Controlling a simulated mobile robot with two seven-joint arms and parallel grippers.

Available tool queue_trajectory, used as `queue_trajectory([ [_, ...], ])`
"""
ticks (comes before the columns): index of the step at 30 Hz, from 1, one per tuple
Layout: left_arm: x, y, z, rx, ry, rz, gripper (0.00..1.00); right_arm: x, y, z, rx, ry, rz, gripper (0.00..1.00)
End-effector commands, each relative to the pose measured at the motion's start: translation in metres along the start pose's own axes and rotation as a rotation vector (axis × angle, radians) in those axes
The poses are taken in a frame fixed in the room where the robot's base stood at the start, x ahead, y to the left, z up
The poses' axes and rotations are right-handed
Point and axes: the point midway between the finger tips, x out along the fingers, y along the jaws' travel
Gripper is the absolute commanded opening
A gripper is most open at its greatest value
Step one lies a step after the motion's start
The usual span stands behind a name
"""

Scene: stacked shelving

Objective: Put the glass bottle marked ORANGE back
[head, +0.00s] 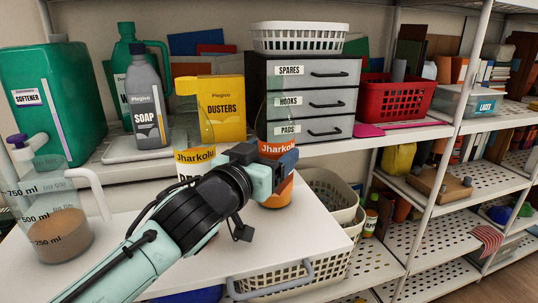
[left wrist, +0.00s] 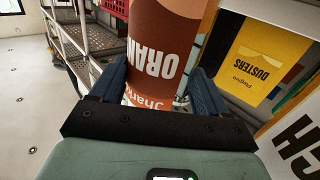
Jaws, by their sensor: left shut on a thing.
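The glass bottle marked ORANGE (head: 277,192) has a clear upper part and an orange label with "Jharkolu" on it. It looks upright over the white worktop; I cannot tell whether its base touches. In the left wrist view, the bottle (left wrist: 160,55) stands between the fingers, with "ORAN" readable. My left gripper (head: 268,166) is shut on it around the label, and its blue fingers also show in the left wrist view (left wrist: 157,90). A similar bottle with a yellow label (head: 194,156) stands to the left, partly hidden by my arm. My right gripper is not in view.
A measuring jug (head: 60,215) stands at the worktop's left. Behind are a SOAP bottle (head: 146,110), a DUSTERS box (head: 222,105), a drawer unit (head: 312,95) and a red basket (head: 397,97). White baskets (head: 335,200) sit below right. The worktop's front (head: 310,235) is clear.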

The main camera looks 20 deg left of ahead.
Motion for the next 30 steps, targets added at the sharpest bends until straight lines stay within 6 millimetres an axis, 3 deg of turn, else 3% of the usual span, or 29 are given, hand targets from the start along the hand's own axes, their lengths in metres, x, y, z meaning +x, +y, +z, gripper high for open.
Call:
queue_trajectory([
  [2, -0.001, 0.001, -0.002, 0.0, 0.007, 0.002, 0.27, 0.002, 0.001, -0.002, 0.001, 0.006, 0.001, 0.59],
  [3, 0.0, 0.0, 0.001, 0.0, 0.0, 0.0, 0.85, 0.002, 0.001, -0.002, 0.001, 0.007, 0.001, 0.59],
  [5, 0.0, 0.0, 0.001, 0.0, 0.0, 0.0, 1.0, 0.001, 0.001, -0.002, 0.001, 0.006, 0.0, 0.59],
  [15, -0.002, 0.0, -0.004, 0.001, 0.002, 0.0, 1.0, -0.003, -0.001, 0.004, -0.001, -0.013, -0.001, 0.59],
  [30, -0.101, 0.0, -0.003, 0.0, 0.002, -0.001, 1.0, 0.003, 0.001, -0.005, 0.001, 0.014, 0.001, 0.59],
])
